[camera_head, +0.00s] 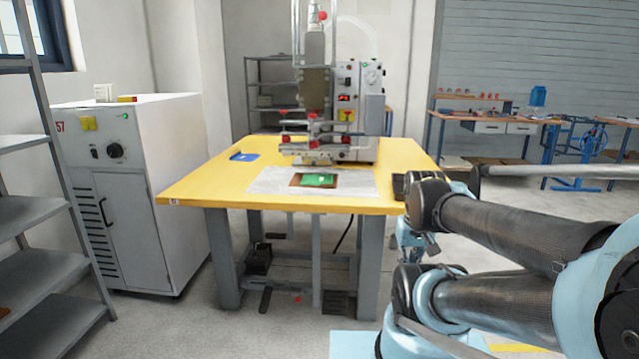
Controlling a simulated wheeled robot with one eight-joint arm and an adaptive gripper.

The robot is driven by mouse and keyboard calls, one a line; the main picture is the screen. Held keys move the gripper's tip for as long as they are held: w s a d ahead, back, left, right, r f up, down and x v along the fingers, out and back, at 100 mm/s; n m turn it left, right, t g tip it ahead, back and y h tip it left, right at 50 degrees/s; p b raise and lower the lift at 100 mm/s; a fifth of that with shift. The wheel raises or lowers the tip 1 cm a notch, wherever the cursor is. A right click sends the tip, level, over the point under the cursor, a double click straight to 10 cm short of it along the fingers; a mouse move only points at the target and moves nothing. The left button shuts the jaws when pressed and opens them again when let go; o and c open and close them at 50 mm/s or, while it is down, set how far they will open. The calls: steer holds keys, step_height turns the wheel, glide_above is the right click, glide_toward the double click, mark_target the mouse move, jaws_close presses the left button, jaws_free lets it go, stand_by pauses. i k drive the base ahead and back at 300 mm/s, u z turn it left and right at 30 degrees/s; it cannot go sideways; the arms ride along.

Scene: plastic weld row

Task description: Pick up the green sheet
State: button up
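The green sheet (319,180) lies flat on a brown board (344,182), which rests on a white sheet (268,181) near the front of the yellow table (195,187). The green sheet is fully visible and nothing touches it from above. My arm comes in from the right, with its dark joint close to the table's right front corner, well apart from the green sheet. I cannot make out the fingers of my gripper in this view.
A welding press (345,115) stands at the back of the table. A blue piece (244,156) lies at the table's left. A white cabinet (140,180) and grey shelves (40,207) stand left. Open space lies above the green sheet in front of the press.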

mark_target(314, 180)
steer(key=i, duration=0.95)
